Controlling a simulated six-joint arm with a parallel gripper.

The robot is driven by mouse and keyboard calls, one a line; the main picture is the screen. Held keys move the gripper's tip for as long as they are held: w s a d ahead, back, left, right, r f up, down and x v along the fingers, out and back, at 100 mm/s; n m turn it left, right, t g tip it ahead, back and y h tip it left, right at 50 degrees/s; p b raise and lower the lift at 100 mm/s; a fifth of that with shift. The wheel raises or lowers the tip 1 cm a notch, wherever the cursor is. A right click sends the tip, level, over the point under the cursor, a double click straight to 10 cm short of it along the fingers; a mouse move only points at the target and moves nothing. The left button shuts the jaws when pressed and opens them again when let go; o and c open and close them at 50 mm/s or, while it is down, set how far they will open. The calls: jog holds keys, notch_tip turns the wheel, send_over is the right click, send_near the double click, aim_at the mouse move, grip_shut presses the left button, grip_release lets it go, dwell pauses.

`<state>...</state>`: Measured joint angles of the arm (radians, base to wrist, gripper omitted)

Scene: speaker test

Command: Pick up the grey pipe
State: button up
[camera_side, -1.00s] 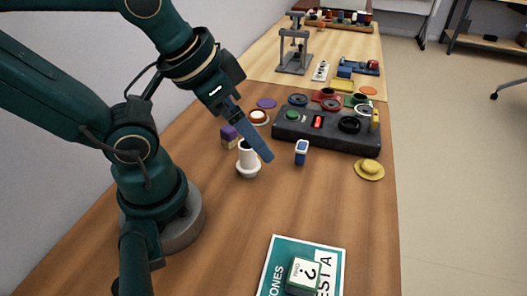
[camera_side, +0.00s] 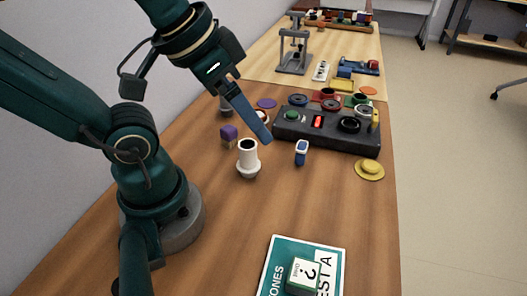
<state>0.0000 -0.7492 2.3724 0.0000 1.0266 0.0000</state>
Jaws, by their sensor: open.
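My gripper (camera_side: 262,134) is open and empty, pointing down over the table just left of the dark control box. Its blue finger lies across the view, and the other finger is hard to make out. A small grey piece (camera_side: 225,104) shows just left of the finger, partly hidden; I cannot tell whether it is the grey pipe. A white hollow cylinder (camera_side: 248,157) with a wider foot stands upright on the table, below and left of the fingertip and apart from it.
The dark control box (camera_side: 335,137) stands to the right. A purple-topped block (camera_side: 228,132), a small blue-and-white item (camera_side: 301,153) and a yellow hat-shaped piece (camera_side: 369,169) are nearby. A green-and-white sheet (camera_side: 333,255) lies in front. The wooden table between is clear.

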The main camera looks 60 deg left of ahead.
notch_tip(320, 180, up, 2)
jog(key=r, duration=0.1)
jog(key=m+g+y, duration=0.8)
jog(key=m+y, duration=0.5)
jog(key=m, duration=0.3)
send_over(229, 108)
notch_tip(229, 108, down, 16)
jog(key=shift+w, duration=0.15)
jog(key=shift+a+f, duration=0.2)
jog(key=shift+x, duration=2.4)
jog(key=shift+r, duration=0.1)
grip_shut()
jog(key=shift+r, duration=0.1)
